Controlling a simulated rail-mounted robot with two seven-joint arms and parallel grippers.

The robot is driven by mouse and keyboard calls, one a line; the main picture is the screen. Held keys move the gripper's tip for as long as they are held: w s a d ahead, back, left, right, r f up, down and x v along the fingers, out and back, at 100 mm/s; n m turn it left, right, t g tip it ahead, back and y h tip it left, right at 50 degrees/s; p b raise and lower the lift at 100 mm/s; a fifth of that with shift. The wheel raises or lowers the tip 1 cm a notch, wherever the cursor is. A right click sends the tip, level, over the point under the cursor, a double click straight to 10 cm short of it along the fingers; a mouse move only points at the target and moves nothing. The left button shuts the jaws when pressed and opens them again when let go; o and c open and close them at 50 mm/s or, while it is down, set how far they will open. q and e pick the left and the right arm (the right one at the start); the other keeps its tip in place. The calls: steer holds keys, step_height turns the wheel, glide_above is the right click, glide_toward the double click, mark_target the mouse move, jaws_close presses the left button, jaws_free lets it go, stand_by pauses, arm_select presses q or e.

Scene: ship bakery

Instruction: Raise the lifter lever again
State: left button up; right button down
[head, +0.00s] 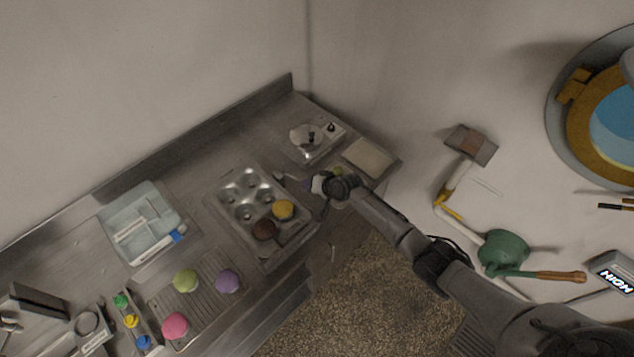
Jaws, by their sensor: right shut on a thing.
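My right gripper (326,187) is beside the right end of the metal muffin tin (237,192), its arm reaching in from the lower right. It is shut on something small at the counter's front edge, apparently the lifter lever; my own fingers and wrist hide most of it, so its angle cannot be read. The muffin tin sits on a tray-like stand and holds a yellow muffin (283,209) and a dark brown one (264,230); its other visible cups look empty. My left gripper is not in view.
A small appliance with a round metal top (308,137) stands at the back right, beside a pale square board (368,158). A clear bin (140,222) is at the left. Green (185,280), purple (228,281) and pink (175,325) muffins sit on a rack.

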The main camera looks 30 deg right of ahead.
steer(key=r, duration=0.1)
steer(key=w+r+g+p, duration=0.1)
steer(key=r+p, duration=0.1)
steer(key=shift+w+a+g+h, duration=0.15)
steer(key=shift+w+g+h, duration=0.15)
steer(key=shift+w+g, duration=0.1)
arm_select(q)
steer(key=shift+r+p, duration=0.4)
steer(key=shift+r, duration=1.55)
arm_select(e)
steer(key=shift+w+a+r+g, duration=0.15)
steer(key=shift+w+r+g, duration=0.6)
steer(key=shift+g, duration=0.25)
steer(key=c, duration=0.8)
jaws_free()
steer(key=shift+r, duration=0.1)
steer(key=shift+s+r, duration=0.3)
steer(key=shift+r, duration=0.15)
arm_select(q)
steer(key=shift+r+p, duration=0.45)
arm_select(e)
steer(key=v, duration=1.2)
steer(key=shift+s+r, duration=0.2)
steer(key=shift+r, duration=0.05)
